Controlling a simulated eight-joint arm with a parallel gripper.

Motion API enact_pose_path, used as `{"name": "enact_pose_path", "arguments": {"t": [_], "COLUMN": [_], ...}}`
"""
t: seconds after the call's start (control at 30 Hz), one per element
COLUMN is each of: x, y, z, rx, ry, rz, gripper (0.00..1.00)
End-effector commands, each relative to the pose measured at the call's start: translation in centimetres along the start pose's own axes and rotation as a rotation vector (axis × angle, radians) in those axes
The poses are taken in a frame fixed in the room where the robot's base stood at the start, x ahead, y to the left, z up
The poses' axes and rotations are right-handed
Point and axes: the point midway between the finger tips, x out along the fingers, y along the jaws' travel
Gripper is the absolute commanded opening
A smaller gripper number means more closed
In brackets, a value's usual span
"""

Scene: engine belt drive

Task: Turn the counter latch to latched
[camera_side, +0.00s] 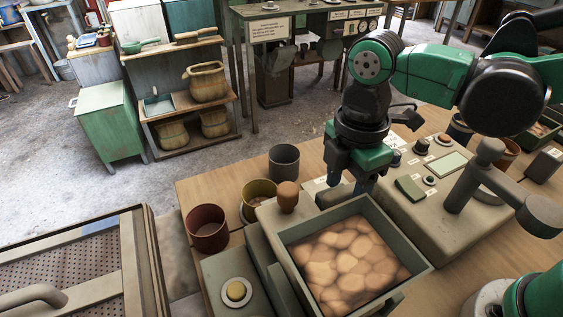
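My gripper (350,188) points down just behind the back edge of a grey-green tray (408,252) filled with brown rounded lumps. Its fingertips are partly hidden by the tray and the green wrist, so I cannot tell whether they are open or shut. No part is labelled clearly enough to be told as the counter latch. A brown ball-topped knob (288,196) stands upright on a beige housing left of my gripper. A large grey lever with a crossbar (487,178) stands on a beige control panel (418,212) to the right.
Red (207,232), yellow (258,194) and grey (284,161) cups stand on the wooden counter at the left. A yellow button (236,290) is at the front. A perforated box (70,265) stands lower left. Buttons and a small screen (447,165) crowd the panel.

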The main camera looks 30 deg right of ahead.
Motion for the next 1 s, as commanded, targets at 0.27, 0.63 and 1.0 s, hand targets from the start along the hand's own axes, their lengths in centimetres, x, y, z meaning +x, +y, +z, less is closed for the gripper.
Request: {"name": "enact_pose_path", "arguments": {"t": [0.27,0.63,1.0], "x": [-1.1,-5.2,-5.6], "y": [0.0,0.0,0.0], "z": [0.0,0.0,0.0], "rx": [0.001,0.0,0.003], "ry": [0.0,0.0,0.0], "rz": [0.0,0.0,0.001], "gripper": [0.54,0.54,0.54]}}
